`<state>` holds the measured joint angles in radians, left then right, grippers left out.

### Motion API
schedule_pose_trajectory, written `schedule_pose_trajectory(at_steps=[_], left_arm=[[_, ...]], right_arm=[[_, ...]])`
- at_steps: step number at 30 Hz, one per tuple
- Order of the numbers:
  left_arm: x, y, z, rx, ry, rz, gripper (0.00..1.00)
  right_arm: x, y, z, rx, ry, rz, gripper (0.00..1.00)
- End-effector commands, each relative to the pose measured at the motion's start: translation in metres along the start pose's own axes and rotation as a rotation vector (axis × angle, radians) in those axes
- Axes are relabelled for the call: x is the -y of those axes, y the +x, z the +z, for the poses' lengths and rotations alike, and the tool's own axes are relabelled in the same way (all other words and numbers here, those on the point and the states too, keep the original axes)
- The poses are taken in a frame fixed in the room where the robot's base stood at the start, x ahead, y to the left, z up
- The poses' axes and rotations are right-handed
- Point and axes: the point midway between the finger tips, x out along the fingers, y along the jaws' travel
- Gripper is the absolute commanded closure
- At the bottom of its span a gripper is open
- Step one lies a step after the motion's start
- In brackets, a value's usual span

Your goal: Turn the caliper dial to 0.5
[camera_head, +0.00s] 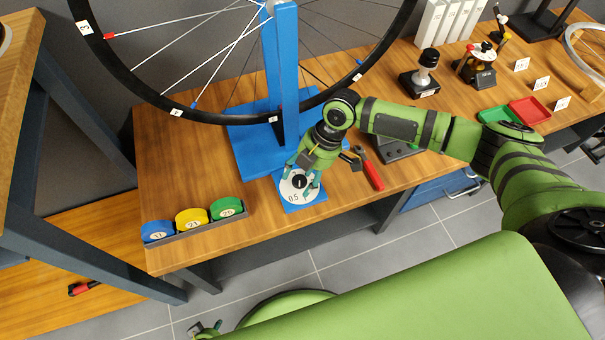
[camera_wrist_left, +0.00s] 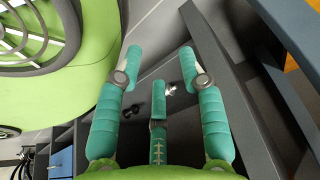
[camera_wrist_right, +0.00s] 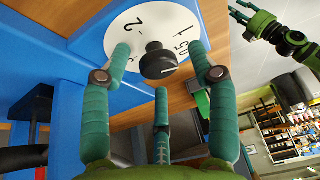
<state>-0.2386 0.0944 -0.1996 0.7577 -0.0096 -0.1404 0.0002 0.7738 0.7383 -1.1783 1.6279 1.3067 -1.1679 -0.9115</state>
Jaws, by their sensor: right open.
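The caliper dial is a white disc (camera_head: 290,194) on a small blue plate at the front of the blue stand, with "0.5" on its near edge. Its black knob (camera_wrist_right: 158,62) has a thin white mark, which points toward the lower right in the right wrist view. The disc also shows there (camera_wrist_right: 150,22), with some markings partly hidden by a finger. My right gripper (camera_head: 301,179) is over the dial, its fingers open and spread around the knob; no grip on it shows. My left gripper (camera_wrist_left: 160,68) is open and empty, away from the dial.
The blue stand (camera_head: 282,60) holds a wheel (camera_head: 203,118) behind the dial. Left are blue, yellow and green labelled pucks (camera_head: 192,218) in a holder. Red-handled pliers (camera_head: 370,170) lie right of the dial. Green and red trays (camera_head: 529,111) lie farther right.

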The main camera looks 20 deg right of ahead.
Motion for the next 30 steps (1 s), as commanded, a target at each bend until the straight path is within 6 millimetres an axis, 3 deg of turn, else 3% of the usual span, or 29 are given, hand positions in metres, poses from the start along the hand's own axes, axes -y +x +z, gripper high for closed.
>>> schedule_pose_trajectory(at_steps=[2,6,13,18,21,26,30], left_arm=[[0.0,0.0,0.0,-0.001,0.0,0.0,0.6],[0.0,0.0,0.0,-0.001,0.0,0.0,0.6],[0.001,-0.003,-0.002,0.0,0.0,0.0,0.6],[0.001,-0.02,0.005,0.035,-0.002,0.001,0.6],[-0.013,-0.041,0.066,0.167,-0.011,0.019,0.6],[-0.019,-0.071,0.098,0.255,-0.016,0.028,0.6],[-0.02,-0.091,0.103,0.281,-0.017,0.03,0.6]], right_arm=[[0.0,0.0,0.0,0.0,0.0,0.0,0.44],[0.0,0.0,0.0,0.0,0.001,0.0,0.97],[0.0,-0.001,-0.001,-0.002,0.008,0.003,0.97],[0.001,-0.005,-0.003,-0.002,0.071,0.028,0.97],[0.001,-0.005,-0.004,-0.003,0.128,0.052,0.97],[0.003,-0.007,-0.006,-0.005,0.231,0.094,0.97],[0.003,-0.006,-0.005,-0.005,0.334,0.137,0.97]])
